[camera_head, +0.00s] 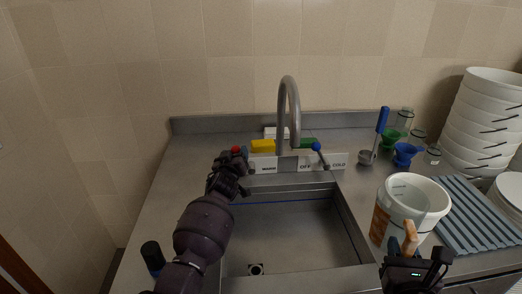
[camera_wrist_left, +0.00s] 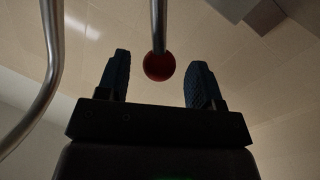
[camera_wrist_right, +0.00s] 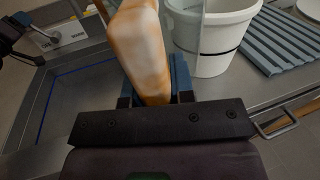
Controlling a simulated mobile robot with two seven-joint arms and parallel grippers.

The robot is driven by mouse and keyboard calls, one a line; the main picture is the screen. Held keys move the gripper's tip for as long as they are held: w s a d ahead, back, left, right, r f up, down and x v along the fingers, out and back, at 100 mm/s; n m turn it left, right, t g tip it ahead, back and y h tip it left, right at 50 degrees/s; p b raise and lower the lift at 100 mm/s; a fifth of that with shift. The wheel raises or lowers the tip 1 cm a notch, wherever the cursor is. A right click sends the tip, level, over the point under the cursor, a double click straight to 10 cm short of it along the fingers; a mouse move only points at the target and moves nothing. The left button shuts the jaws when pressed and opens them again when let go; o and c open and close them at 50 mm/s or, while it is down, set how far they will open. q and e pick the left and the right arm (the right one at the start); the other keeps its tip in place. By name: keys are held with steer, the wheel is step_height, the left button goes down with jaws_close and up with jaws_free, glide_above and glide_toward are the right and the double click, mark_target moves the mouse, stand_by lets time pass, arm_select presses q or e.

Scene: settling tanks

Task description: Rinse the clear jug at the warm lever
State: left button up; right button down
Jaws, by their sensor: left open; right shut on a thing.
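The pale jug (camera_head: 420,192) with a tan-orange handle (camera_head: 410,238) is right of the sink basin; I cannot tell whether it touches the counter. My right gripper (camera_head: 415,262) is shut on the handle, which fills its jaws in the right wrist view (camera_wrist_right: 145,60). The warm lever has a red knob (camera_head: 235,149) at the left end of the labelled plate. My left gripper (camera_head: 234,168) is open just in front of it. In the left wrist view the red knob (camera_wrist_left: 159,67) shows between the spread fingers, with no visible contact.
The grey faucet (camera_head: 291,105) arches over the sink basin (camera_head: 290,240). A blue-knobbed lever (camera_head: 318,150) is on the right. A yellow sponge (camera_head: 263,146) sits behind the plate. A ribbed mat (camera_head: 470,215), blue funnel (camera_head: 406,152) and stacked white bowls (camera_head: 485,120) crowd the right counter.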

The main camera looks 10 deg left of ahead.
arm_select(q)
steer(key=shift+w+a+b, duration=0.15)
steer(key=shift+w+b, duration=0.45)
steer(key=shift+w, duration=1.3)
jaws_close()
